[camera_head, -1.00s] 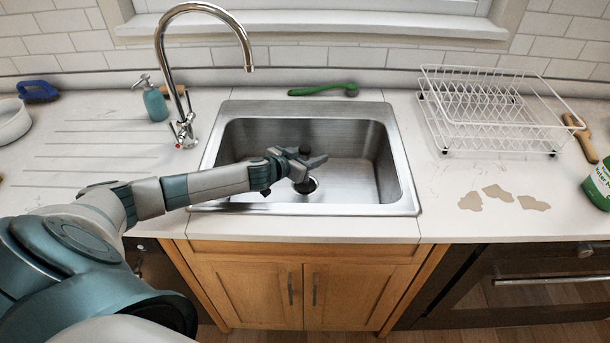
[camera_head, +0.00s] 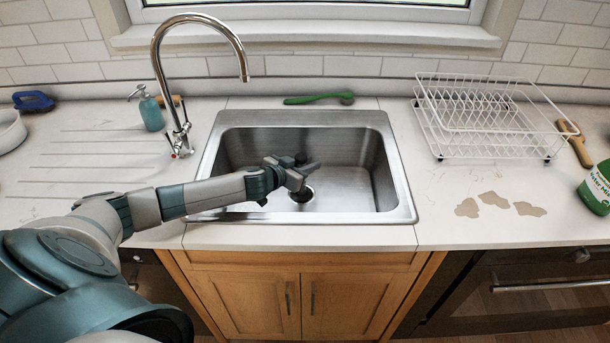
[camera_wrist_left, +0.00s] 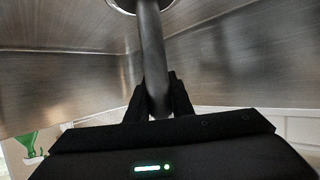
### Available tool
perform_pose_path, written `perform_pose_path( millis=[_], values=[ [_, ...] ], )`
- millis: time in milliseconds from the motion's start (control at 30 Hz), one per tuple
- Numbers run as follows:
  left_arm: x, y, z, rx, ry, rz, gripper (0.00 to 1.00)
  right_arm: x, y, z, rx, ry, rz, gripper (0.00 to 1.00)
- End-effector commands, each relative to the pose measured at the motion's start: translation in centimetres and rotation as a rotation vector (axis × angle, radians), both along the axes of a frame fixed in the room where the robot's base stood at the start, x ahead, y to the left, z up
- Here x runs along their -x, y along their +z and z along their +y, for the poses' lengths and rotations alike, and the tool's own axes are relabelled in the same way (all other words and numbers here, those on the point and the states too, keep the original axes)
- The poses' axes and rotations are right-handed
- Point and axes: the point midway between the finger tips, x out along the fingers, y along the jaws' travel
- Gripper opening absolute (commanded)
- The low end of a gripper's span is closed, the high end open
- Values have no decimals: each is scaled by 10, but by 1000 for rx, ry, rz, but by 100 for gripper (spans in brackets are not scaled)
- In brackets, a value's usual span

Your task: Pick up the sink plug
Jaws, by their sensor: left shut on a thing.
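The sink plug (camera_wrist_left: 152,48) shows in the left wrist view as a dark grey rod between my fingers, running up the picture to the round drain (camera_wrist_left: 119,5). In the head view its dark top (camera_head: 300,158) shows just behind my left gripper (camera_head: 292,172), above the drain (camera_head: 301,194) in the steel sink. My left gripper, also in the left wrist view (camera_wrist_left: 157,88), is shut on the rod. The plug's lower end is at the drain; I cannot tell if it is seated or just clear. My right gripper is out of view.
The steel sink's rim (camera_head: 400,214) surrounds my gripper. A chrome tap (camera_head: 182,128) and a soap bottle (camera_head: 150,110) stand to the left. A green brush (camera_head: 318,99) lies behind the sink. A white dish rack (camera_head: 480,120) stands to the right.

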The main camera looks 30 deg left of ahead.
Motion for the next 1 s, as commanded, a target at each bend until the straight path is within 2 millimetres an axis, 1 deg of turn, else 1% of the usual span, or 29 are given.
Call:
perform_pose_path(
  millis=[167, 267, 433, 567, 767, 867, 1000],
  values=[
    [-1, 8, 0, 1, 0, -3, 0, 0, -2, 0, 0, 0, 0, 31],
    [-1, 16, 0, 0, 0, -4, 0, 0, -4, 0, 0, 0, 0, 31],
    [-1, 43, 0, -1, -2, -6, 0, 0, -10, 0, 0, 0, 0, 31],
    [-5, 55, -26, 5, -4, -5, 0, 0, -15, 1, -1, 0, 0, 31],
    [-10, 78, -65, 6, -4, -6, 0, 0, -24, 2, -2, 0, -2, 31],
    [-13, 89, -82, 5, -4, -6, 0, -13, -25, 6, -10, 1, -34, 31],
    [-15, 100, -101, 4, -3, -4, 0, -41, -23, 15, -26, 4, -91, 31]
  ],
)
